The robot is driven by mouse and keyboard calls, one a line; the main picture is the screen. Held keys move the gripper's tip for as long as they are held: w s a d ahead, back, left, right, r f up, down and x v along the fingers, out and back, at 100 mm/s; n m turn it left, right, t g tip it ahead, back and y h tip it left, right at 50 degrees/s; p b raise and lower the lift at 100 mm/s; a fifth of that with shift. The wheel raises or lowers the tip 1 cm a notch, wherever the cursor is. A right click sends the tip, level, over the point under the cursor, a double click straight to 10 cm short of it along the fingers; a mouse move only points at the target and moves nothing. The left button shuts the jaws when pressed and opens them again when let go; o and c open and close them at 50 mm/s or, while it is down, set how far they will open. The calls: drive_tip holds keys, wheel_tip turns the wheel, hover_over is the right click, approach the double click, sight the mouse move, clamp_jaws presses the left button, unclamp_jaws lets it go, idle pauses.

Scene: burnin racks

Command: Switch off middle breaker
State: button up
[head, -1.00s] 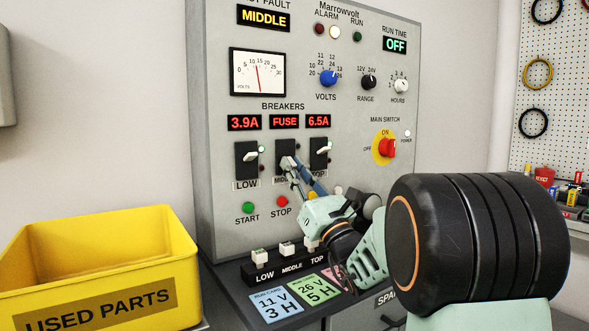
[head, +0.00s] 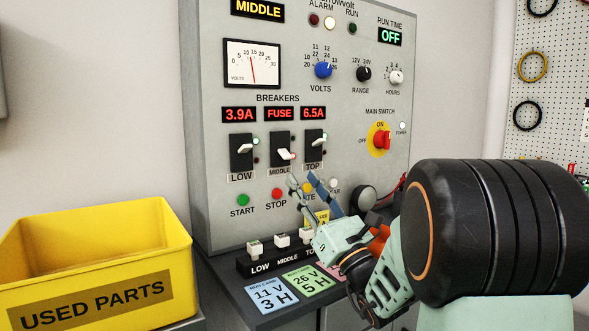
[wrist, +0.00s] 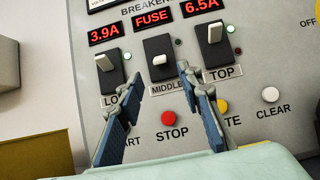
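The middle breaker (head: 285,155) is a white lever on a black plate under the red "FUSE" display. Its lever sits lower on its plate than the levers of the low breaker (head: 245,148) and top breaker (head: 316,142). In the wrist view the middle breaker (wrist: 159,59) is ahead, with a dark lamp beside it, while both neighbours have lit green lamps. My gripper (head: 302,182) is below and right of the middle breaker in the head view, apart from its lever. In the wrist view my gripper (wrist: 153,78) is open and empty, its two blue fingers well apart.
Below are a green START button (head: 243,200), red STOP button (head: 277,195) and white CLEAR button (wrist: 270,95). A red main switch (head: 382,140) is at the right. A yellow used-parts bin (head: 95,290) stands left. A black strip (head: 262,265) with white switches lies below the panel.

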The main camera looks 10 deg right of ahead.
drive_tip(key=v, duration=0.4)
drive_tip(key=shift+s+f, duration=0.1)
